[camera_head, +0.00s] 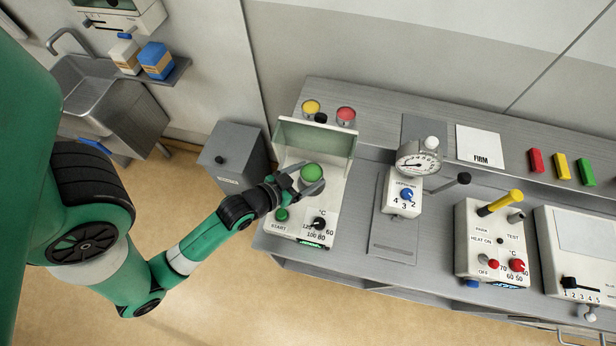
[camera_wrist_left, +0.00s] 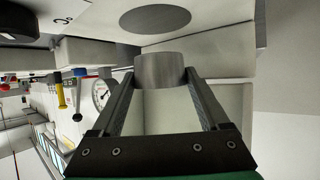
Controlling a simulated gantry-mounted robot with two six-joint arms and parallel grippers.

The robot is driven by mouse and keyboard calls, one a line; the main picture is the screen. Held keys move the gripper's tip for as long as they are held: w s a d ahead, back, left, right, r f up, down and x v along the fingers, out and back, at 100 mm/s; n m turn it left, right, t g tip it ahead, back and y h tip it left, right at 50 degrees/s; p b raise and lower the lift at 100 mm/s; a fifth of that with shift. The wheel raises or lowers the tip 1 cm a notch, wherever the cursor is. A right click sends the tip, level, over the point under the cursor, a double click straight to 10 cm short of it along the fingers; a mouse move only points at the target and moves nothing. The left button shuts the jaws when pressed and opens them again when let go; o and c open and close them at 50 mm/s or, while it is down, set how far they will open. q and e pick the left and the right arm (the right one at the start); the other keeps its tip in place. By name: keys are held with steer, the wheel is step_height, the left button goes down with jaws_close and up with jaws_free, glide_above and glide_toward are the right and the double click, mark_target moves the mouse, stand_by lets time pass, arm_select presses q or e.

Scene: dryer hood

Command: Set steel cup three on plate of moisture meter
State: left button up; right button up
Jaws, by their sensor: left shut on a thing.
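My left gripper (camera_head: 301,184) is shut on a small steel cup with green contents (camera_head: 311,173), over the white moisture meter (camera_head: 329,206) and in front of its raised, see-through hood. In the left wrist view the cup (camera_wrist_left: 160,71) sits between the two fingertips (camera_wrist_left: 160,78). A dark grey round plate (camera_wrist_left: 155,19) lies on a white surface there, apart from the cup in the picture. No number on the cup is readable. In the head view the cup and fingers hide the plate. My right gripper is not in view.
A cup with yellow contents (camera_head: 311,107) and one with red contents (camera_head: 346,114) stand behind the hood. A dial gauge device (camera_head: 403,195) stands to the right, then a control box with a yellow lever (camera_head: 482,240). A grey bin (camera_head: 237,158) stands left.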

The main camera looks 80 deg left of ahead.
mark_target(308, 181)
arm_select(q)
steer(key=shift+f+b, duration=0.55)
steer(key=shift+f, duration=1.25)
steer(key=shift+f, duration=0.15)
steer(key=o, duration=1.3)
steer(key=shift+c, duration=0.2)
